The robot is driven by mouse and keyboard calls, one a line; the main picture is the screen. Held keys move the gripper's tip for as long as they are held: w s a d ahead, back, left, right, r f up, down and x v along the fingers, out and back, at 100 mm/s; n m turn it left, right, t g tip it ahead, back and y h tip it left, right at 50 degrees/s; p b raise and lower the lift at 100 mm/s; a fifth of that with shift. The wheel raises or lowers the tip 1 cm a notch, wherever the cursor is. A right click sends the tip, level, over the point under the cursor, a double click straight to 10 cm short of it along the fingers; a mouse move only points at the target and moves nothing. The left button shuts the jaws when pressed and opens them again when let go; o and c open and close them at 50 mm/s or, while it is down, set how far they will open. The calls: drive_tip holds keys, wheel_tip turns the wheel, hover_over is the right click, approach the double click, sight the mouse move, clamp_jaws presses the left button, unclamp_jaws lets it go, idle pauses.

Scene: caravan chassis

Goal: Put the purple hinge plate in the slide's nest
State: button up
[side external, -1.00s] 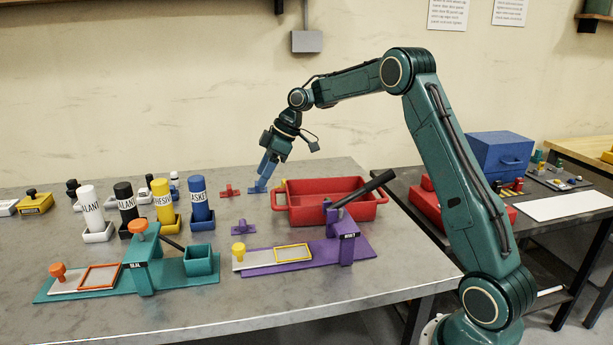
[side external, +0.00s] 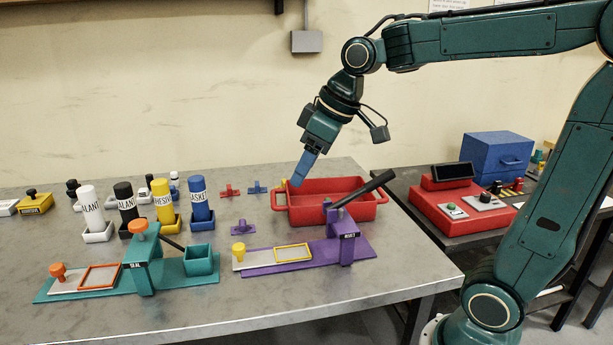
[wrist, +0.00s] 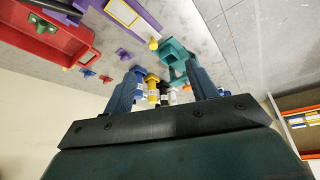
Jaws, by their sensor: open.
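The purple hinge plate (side external: 243,228) lies flat on the grey bench, left of the red tray; it also shows in the wrist view (wrist: 123,54). A grey slide with a yellow knob (side external: 239,249) and a yellow-framed nest (side external: 293,253) sits on the purple press (side external: 345,248). The nest looks empty and also shows in the wrist view (wrist: 124,12). My gripper (side external: 297,184) is open and empty, near the left end of the red tray in the side view. Its two fingers stand apart in the wrist view (wrist: 165,70).
A red tray (side external: 385,207) stands behind the purple press, whose black lever rises over it. Red (side external: 229,190) and blue (side external: 257,188) plates lie at the back. A teal press (side external: 146,265) and several bottles (side external: 201,200) stand left. Bare bench separates the purple plate from the press.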

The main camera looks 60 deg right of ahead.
drive_tip(key=s+a+f+m+h, duration=0.1)
drive_tip(key=s+f+m, duration=0.2)
drive_tip(key=s, duration=1.2)
drive_tip(key=shift+s+f+t, duration=0.4)
drive_tip(key=shift+f, duration=0.3)
drive_tip(key=c, duration=0.5)
drive_tip(key=shift+c, duration=0.4)
